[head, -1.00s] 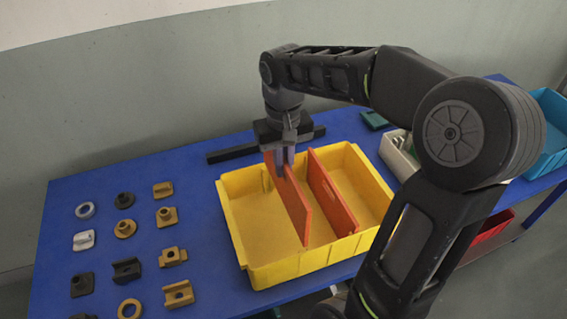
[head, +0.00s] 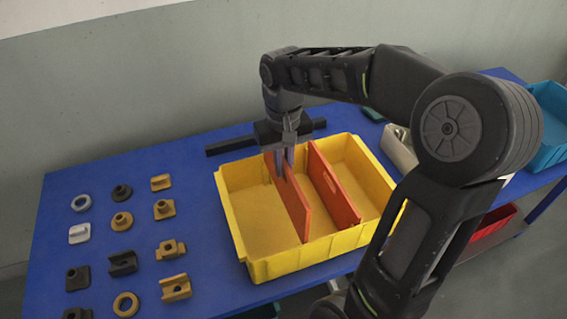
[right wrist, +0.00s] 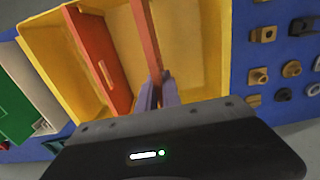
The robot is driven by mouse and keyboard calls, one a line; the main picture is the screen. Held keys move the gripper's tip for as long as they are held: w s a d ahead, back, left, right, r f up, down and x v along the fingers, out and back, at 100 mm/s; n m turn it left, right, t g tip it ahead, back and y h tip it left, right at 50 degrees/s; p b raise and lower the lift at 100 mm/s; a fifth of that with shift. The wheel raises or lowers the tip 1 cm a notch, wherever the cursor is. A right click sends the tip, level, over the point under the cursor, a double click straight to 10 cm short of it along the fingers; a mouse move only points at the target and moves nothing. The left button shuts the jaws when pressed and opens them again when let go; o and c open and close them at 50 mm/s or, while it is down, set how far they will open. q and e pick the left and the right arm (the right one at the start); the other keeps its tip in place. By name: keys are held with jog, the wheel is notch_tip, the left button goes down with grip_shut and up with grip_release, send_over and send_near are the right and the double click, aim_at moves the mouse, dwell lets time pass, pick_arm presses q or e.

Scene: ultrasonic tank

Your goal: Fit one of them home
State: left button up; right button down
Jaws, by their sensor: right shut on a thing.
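My right gripper (head: 284,163) is shut on the top edge of an orange divider plate (head: 298,208), near its far end. The plate stands upright inside the yellow bin (head: 312,262), running from back to front. Whether its lower edge sits in slots or touches the floor I cannot tell. A second orange divider (head: 335,190) stands across the bin to its right, apart from it. In the right wrist view my fingers (right wrist: 157,90) pinch the held plate (right wrist: 146,38), with the second divider (right wrist: 98,62) to its left. My left gripper is not in view.
Several small grey, black and tan parts (head: 122,221) lie in rows on the blue table (head: 60,225) left of the bin. A black bar (head: 228,146) lies behind it. A pale container (head: 398,150) stands at its right, and a blue bin (head: 550,125) farther right.

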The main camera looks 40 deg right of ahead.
aim_at(283, 192)
jog(key=shift+f+b, duration=3.5)
jog(key=shift+f, duration=1.45)
jog(key=c, duration=1.5)
grip_release()
jog(key=shift+o, duration=0.2)
jog(key=shift+r, duration=0.15)
notch_tip(283, 192, up, 8)
jog(key=shift+f+p, duration=0.2)
jog(key=shift+p, duration=0.1)
